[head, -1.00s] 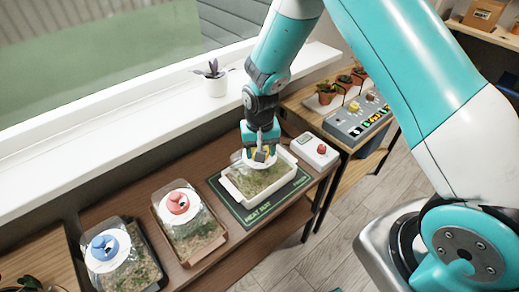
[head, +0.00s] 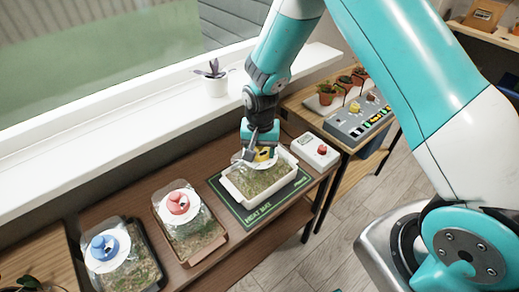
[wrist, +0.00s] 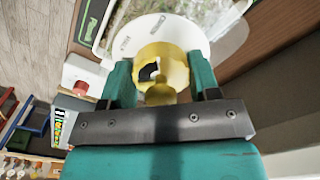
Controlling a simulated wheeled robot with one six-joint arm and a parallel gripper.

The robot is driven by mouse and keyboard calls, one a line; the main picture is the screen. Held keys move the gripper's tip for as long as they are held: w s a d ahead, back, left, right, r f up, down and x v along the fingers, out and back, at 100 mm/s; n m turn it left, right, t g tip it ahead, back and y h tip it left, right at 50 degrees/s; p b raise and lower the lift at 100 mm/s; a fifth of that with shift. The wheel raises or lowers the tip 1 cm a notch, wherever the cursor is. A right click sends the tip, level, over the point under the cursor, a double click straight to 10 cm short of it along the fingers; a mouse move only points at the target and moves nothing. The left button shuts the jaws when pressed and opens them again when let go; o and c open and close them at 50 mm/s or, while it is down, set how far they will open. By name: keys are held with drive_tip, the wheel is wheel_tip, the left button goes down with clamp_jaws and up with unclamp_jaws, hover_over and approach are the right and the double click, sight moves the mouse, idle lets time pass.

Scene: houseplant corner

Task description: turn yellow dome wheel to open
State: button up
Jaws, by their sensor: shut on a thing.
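The yellow dome wheel (wrist: 165,72) sits on a round white plate (wrist: 190,38) on top of a clear dome over a white tray of greenery (head: 262,186). In the wrist view my gripper (wrist: 163,85) has a teal finger on each side of the wheel and is shut on it. A dark opening with a white mark shows on the wheel's face. In the head view my gripper (head: 261,140) comes down from above, with part of the yellow wheel (head: 264,154) showing under it. Most of the clear dome is hard to make out.
The tray stands on a green heat mat (head: 238,213). A red-wheeled dome (head: 178,202) and a blue-wheeled dome (head: 103,247) stand to the left. A white box with a red knob (head: 316,150) is close on the right. The window sill (head: 120,145) runs behind.

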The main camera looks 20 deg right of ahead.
idle(0.4)
drive_tip(key=o, duration=0.9)
drive_tip(key=shift+o, duration=0.2)
wheel_tip(320, 180, up, 18)
drive_tip(key=b, duration=0.1)
drive_tip(key=shift+f, duration=0.25)
drive_tip(key=s+a+r+n+y, duration=0.1)
drive_tip(key=s+n, duration=0.3)
drive_tip(key=s, duration=0.4)
drive_tip(key=s+a+r+n+y, duration=0.1)
drive_tip(key=s+r+n, duration=0.3)
drive_tip(key=s, duration=0.4)
drive_tip(key=s+a+r+n+y, duration=0.2)
drive_tip(key=s+r+n, duration=0.1)
drive_tip(key=s, duration=0.5)
drive_tip(key=shift+s+a+r+n, duration=0.2)
drive_tip(key=shift+a+r+n, duration=0.1)
drive_tip(key=shift+n, duration=0.3)
